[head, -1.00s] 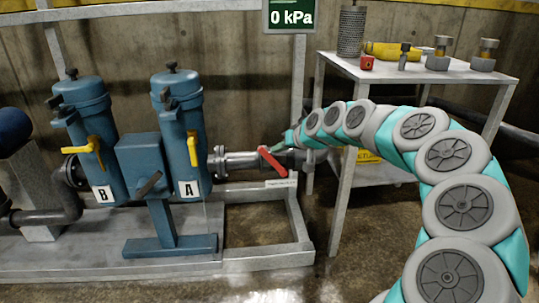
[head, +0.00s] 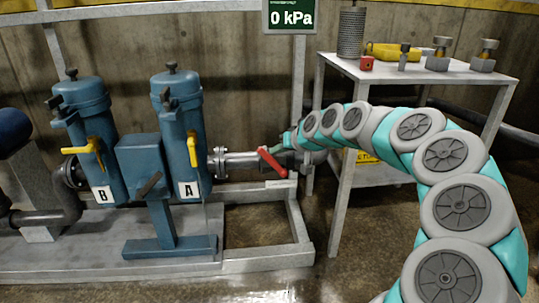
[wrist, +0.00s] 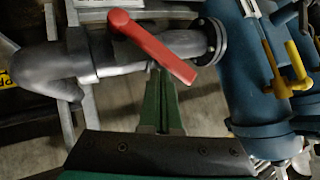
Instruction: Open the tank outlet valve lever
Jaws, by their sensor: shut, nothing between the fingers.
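The red valve lever (head: 271,162) sits on the grey outlet pipe (head: 237,160) to the right of filter A and slants down to the right. In the wrist view the lever (wrist: 152,45) crosses above the pipe diagonally. My gripper (head: 287,139) is at the lever's right side in the head view, small and partly hidden by my arm. In the wrist view its green fingers (wrist: 159,80) are together and empty, with the tips at the lever's near edge. I cannot tell whether they touch it.
Blue filters A (head: 183,135) and B (head: 90,140) with yellow handles stand left of the lever. A metal table (head: 420,72) with bolts, a red block and a yellow item stands at the right. A gauge sign (head: 290,17) reads 0 kPa. A grey frame (head: 265,260) lies low.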

